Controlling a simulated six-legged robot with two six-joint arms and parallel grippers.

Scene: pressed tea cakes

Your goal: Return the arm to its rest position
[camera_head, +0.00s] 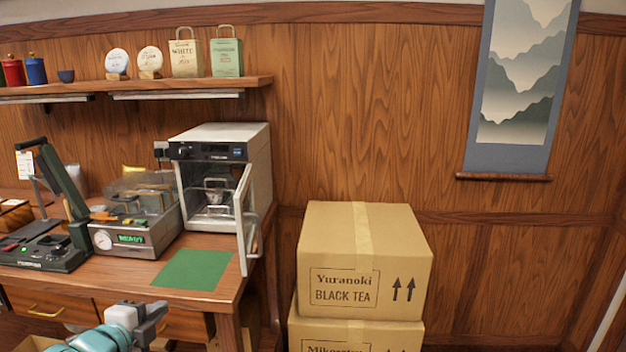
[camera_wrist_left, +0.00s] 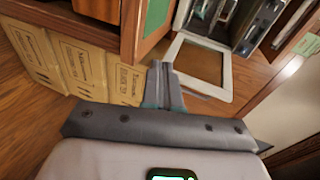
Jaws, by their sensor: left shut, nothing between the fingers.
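My left gripper (camera_head: 152,318) shows at the bottom left of the head view, in front of the wooden table's drawers and below the tabletop (camera_head: 140,278). Its arm, white and teal, comes in from the bottom edge. In the left wrist view the two grey fingers (camera_wrist_left: 163,88) are together with nothing between them. The gripper is apart from the table and touches nothing that I can see. My right gripper is in neither view.
A steel oven (camera_head: 222,160) stands on the table with its glass door (camera_head: 246,220) open beyond the table's right end. A green mat (camera_head: 193,269) lies in front. Stacked cardboard boxes (camera_head: 362,260) stand right of the table. A sealing machine (camera_head: 135,215) sits left of the oven.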

